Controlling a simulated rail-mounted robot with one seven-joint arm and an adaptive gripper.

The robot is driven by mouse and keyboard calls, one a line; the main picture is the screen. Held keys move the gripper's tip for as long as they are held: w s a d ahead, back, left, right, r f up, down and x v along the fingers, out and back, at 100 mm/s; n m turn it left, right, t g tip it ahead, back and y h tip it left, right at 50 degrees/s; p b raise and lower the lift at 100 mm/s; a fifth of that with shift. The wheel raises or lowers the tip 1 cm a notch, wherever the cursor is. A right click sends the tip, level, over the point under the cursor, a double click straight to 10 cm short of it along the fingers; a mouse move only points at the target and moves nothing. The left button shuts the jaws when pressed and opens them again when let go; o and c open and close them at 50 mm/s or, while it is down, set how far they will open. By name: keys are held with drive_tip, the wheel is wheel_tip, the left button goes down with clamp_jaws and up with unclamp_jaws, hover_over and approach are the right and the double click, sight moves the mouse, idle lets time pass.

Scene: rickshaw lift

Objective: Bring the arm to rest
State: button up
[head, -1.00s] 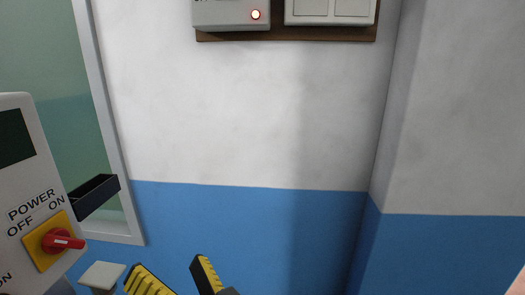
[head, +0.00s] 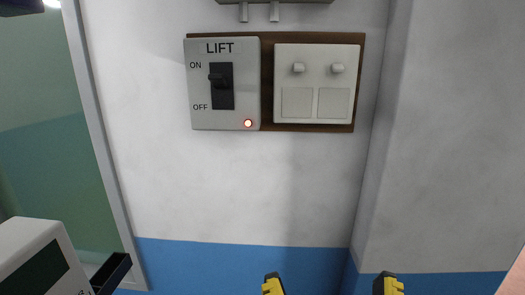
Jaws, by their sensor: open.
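My gripper (head: 328,285) shows at the bottom edge of the head view. Its two yellow and black fingertips are wide apart, with nothing seen between them. It is in front of the blue lower part of the wall and apart from the switch boards. The rest of my arm is out of the picture.
A grey LIFT switch box (head: 223,115) with a black lever and a lit red lamp is on the wall. Beside it is a white switch panel (head: 318,84). A white machine (head: 30,250) with a dark screen and a black tray (head: 111,273) stand at lower left. The wall's middle is clear.

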wheel_tip(320, 180, up, 14)
drive_tip(key=p, duration=1)
drive_tip(key=shift+f, duration=0.15)
